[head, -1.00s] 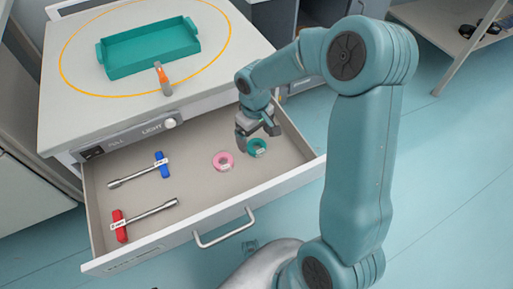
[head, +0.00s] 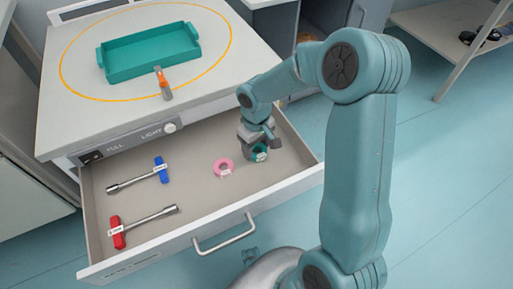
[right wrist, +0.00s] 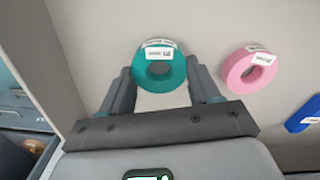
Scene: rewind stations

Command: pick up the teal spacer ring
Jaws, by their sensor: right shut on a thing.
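The teal spacer ring (head: 259,152) is in the open drawer, near its right end. It also shows in the right wrist view (right wrist: 158,78), with a white label on it. My right gripper (head: 256,150) is down at the ring, and its fingers stand on both sides of the ring in the right wrist view (right wrist: 160,85). It is shut on the ring. I cannot tell whether the ring is clear of the drawer floor. My left gripper is not in view.
A pink ring (head: 223,168) lies just left of the teal one. A blue-handled tool (head: 161,170) and a red-handled tool (head: 118,232) lie further left in the drawer (head: 190,195). On the cabinet top are a teal tray (head: 150,73) and an orange-handled item (head: 163,83).

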